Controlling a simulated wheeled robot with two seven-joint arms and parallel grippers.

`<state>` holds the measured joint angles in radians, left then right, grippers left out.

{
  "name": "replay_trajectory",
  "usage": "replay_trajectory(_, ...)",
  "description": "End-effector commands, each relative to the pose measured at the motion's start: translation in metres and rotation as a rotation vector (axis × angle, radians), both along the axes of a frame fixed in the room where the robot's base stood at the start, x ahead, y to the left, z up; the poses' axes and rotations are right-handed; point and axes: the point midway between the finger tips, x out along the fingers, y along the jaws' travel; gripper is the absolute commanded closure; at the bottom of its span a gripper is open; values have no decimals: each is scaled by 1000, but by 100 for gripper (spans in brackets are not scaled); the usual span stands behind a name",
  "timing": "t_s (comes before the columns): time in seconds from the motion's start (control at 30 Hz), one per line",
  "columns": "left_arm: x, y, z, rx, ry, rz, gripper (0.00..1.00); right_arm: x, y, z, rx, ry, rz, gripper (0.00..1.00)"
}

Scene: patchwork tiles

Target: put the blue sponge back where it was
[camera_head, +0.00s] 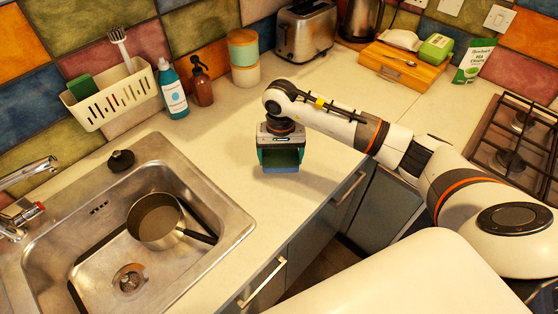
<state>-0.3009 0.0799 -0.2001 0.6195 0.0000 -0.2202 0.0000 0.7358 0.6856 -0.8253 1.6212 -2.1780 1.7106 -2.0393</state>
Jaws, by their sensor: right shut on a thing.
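My right gripper (281,160) points down over the counter, just right of the sink's far right side. It is shut on the blue sponge (281,168), which shows as a blue-green block between the fingers, partly hidden by them. The sponge is low, at or close to the counter top; I cannot tell whether it touches. A white slotted caddy (113,103) stands at the back left against the tiles, with a green sponge (80,87) and a white-handled brush (120,42) in it. My left gripper is not in view.
A metal sink (228,228) holds a saucepan (158,222). A toaster (305,32), wooden box (403,65) and hob (515,140) are farther right. The counter around the gripper is clear.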

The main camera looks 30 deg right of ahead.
Motion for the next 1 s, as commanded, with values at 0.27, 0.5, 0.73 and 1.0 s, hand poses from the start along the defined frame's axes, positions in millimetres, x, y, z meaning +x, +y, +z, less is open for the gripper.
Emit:
replay_trajectory(0.27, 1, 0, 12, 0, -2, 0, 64, 0, 1, -26, 1, 3, -1, 33)
replay_trajectory(0.5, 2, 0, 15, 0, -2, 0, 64, 1, 0, -44, 0, -1, 1, 33)
replay_trajectory(0.73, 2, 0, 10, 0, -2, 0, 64, 1, 0, -48, -1, -2, 1, 33)
replay_trajectory(1.0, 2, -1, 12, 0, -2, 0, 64, 1, 0, -46, 0, -1, 1, 0)
